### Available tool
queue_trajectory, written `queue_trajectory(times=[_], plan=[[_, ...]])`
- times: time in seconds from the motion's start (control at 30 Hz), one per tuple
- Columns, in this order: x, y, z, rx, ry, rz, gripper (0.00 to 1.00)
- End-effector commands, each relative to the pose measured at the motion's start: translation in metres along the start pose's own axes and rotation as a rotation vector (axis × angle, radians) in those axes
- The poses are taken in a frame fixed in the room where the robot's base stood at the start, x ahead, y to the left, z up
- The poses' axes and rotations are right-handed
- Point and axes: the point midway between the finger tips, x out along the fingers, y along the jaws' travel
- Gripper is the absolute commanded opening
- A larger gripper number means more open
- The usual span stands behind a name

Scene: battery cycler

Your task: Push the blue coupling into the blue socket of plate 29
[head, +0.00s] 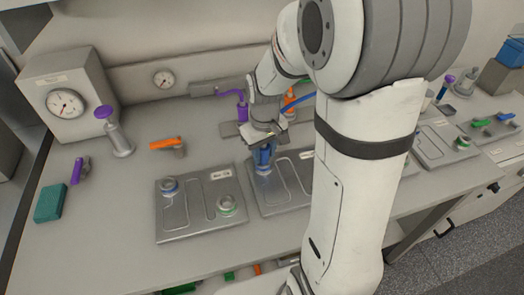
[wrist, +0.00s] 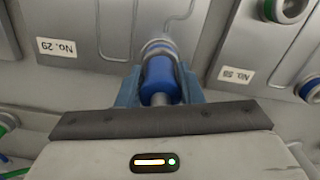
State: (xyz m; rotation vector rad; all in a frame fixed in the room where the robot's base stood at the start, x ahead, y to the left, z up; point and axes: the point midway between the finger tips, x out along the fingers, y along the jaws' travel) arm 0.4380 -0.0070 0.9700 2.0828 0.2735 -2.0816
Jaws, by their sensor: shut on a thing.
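The blue coupling (head: 263,156) is upright between the fingers of my gripper (head: 263,147), over the left back part of plate 29 (head: 290,205). In the wrist view, my gripper (wrist: 159,88) is shut on the blue coupling (wrist: 157,75), with a finger on each side. The coupling's end lines up with the pale ring of the blue socket (wrist: 159,44) and appears to meet it. How deep it sits cannot be told. Plate 29 also shows in the wrist view with its label (wrist: 62,49) upside down.
A neighbouring plate (head: 200,222) with a blue-ringed and a green-ringed socket lies to the left. A blue hose (head: 298,103) runs behind my arm.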

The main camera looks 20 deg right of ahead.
Motion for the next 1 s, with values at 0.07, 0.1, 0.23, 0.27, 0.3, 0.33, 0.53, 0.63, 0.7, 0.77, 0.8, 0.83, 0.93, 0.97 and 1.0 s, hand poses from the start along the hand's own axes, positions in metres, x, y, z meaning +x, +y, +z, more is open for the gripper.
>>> queue_trajectory(times=[0.07,0.1,0.23,0.27,0.3,0.33,0.53,0.63,0.7,0.77,0.8,0.83,0.93,0.97,1.0], plan=[[0.0031,-0.0001,0.0003,0.000,-0.001,0.000,0.01],[0.0039,0.0000,0.0003,0.000,-0.001,0.000,0.01],[0.0028,0.0000,0.0003,0.000,-0.001,0.000,0.01],[0.0028,0.0000,0.0003,0.000,-0.001,0.000,0.01],[0.0028,0.0000,0.0003,0.000,-0.001,0.000,0.01],[0.0027,0.0000,0.0003,0.000,-0.001,0.000,0.35],[0.0026,0.0000,0.0002,0.000,-0.001,0.000,0.51],[0.0025,0.0000,0.0002,0.000,-0.001,0.000,0.58],[0.0025,0.0000,0.0002,0.000,-0.001,0.000,0.58],[0.0025,0.0000,0.0002,0.000,-0.001,0.000,0.58],[0.0026,0.0000,0.0003,0.000,-0.001,0.000,0.60],[0.0026,0.0000,0.0003,0.000,-0.001,0.000,0.63],[0.0026,0.0000,0.0003,0.000,-0.001,0.000,0.71],[0.0026,0.0000,0.0003,0.000,-0.001,0.000,0.73],[0.0026,0.0000,0.0003,0.000,-0.001,0.000,0.77]])
